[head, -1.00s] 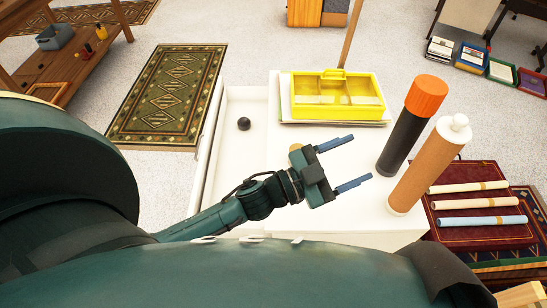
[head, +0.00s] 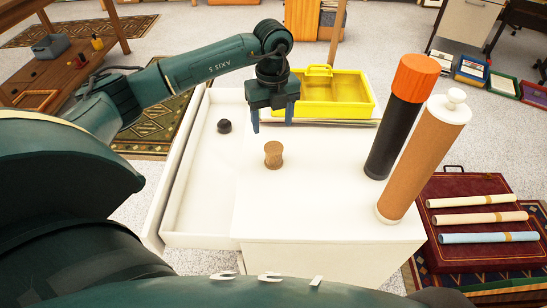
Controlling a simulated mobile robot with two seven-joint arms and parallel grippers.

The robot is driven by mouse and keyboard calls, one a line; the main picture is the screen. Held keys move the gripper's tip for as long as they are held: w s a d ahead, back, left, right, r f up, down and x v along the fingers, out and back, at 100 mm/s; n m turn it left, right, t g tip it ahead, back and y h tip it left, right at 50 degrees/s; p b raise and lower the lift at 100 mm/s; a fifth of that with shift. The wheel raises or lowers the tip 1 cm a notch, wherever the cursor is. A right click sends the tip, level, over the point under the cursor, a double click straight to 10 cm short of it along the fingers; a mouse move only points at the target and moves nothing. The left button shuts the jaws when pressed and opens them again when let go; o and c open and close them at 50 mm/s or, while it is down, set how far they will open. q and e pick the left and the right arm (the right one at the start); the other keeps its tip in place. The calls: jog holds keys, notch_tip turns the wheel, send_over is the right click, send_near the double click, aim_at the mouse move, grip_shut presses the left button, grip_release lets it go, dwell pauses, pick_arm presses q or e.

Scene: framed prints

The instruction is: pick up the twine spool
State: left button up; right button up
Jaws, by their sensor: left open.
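The twine spool (head: 273,155), a small brown spool, stands upright on the white cabinet top (head: 310,195), near its left edge. My left gripper (head: 272,124) points downward with its two blue fingers spread apart, open and empty. In the head view it appears just above and behind the spool, apart from it. The exact height gap cannot be told. My right gripper is not in view.
A yellow tray (head: 345,112) lies behind the gripper. A black tube with an orange cap (head: 415,78) and a tan tube (head: 425,160) stand at the right. An open white drawer (head: 190,205) with a small black object (head: 224,126) is at the left.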

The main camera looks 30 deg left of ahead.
aim_at(274, 147)
pick_arm(q)
notch_tip(274, 147, down, 11)
jog(key=shift+d+b, duration=0.15)
jog(key=shift+b, duration=0.4)
jog(key=shift+c, duration=0.2)
jog(key=c, duration=0.9)
jog(key=shift+o, duration=0.2)
jog(key=shift+r, duration=0.1)
